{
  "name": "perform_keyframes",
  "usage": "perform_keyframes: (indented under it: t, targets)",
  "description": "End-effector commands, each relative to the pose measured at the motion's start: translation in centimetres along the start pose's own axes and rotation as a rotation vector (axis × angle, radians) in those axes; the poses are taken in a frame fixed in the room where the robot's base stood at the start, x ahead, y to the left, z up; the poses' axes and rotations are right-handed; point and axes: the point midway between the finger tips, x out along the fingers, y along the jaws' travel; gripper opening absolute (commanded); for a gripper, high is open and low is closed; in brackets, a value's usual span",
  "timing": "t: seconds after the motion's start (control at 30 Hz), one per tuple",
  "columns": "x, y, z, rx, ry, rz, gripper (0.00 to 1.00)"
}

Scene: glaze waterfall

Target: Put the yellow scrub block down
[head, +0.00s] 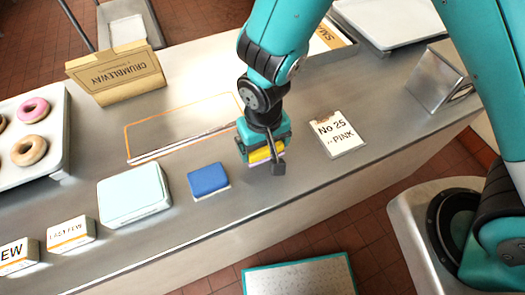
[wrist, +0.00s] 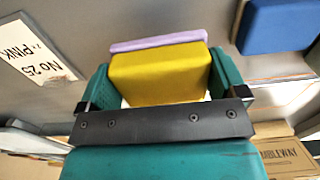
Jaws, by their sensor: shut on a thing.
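The yellow scrub block (wrist: 160,75) is held between the two teal fingers of my gripper (wrist: 160,82) in the wrist view. A lilac layer (wrist: 158,41) runs along the block's far edge. In the head view, my gripper (head: 265,152) points down over the metal counter, between the blue block and the "No 25 Pink" card. The yellow block (head: 260,155) shows only partly there, behind a finger. I cannot tell whether it touches the counter.
A blue block (head: 208,179) lies just left of my gripper, and a pale blue box (head: 134,194) farther left. A "No 25 Pink" card (head: 338,133) lies right. An orange-outlined area (head: 180,126) lies behind left. The counter's front edge is close.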

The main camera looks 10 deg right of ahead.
Motion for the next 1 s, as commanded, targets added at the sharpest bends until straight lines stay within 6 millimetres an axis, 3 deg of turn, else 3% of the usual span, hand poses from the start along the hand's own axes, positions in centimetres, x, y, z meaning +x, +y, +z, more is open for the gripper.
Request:
perform_keyframes:
  t: [0.43,0.87,0.9,1.0]
  targets:
    - [4.8,0.1,-0.1,0.002,-0.001,0.0,0.56]
    - [5.7,0.1,-0.1,0.002,0.001,-0.001,0.56]
    - [5.6,0.1,-0.1,0.002,0.001,-0.001,1.0]
    - [5.5,0.1,-0.1,0.002,0.001,0.0,1.0]
